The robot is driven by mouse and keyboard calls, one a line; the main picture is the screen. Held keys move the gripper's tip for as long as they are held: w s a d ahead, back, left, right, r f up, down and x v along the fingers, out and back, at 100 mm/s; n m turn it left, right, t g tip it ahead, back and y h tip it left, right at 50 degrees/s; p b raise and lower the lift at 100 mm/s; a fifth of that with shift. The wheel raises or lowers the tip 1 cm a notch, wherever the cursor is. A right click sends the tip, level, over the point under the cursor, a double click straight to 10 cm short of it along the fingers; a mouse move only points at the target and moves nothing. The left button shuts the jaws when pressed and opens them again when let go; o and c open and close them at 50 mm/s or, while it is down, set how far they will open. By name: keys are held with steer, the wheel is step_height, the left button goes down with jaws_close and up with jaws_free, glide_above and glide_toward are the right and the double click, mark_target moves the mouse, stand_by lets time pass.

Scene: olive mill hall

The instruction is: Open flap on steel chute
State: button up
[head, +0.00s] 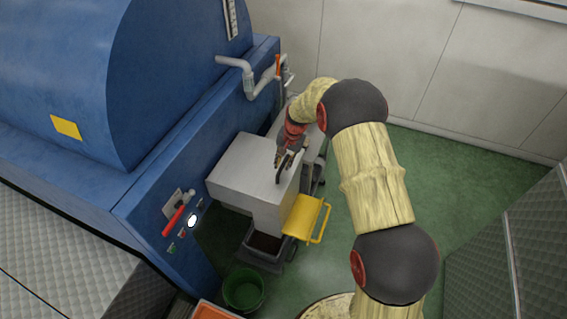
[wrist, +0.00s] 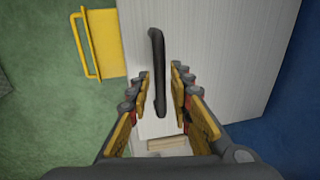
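The steel chute (head: 243,165) is a pale metal box against the blue machine. It also shows in the wrist view (wrist: 225,50). A dark bar handle (wrist: 157,60) is on its pale face. A yellow plate with a yellow bar handle (head: 303,215) sits at the chute's lower end and also shows in the wrist view (wrist: 104,42); I cannot tell whether this plate is the flap. My gripper (head: 287,158) is open over the chute. In the wrist view its fingertips (wrist: 161,76) lie on both sides of the dark handle; contact is not clear.
A dark bin (head: 266,243) stands below the chute's end, with a green bucket (head: 244,289) in front. A pipe with an orange-handled valve (head: 277,68) is behind. Green floor (head: 450,150) is free at right.

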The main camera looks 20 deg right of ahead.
jaws_close()
stand_by(0.6)
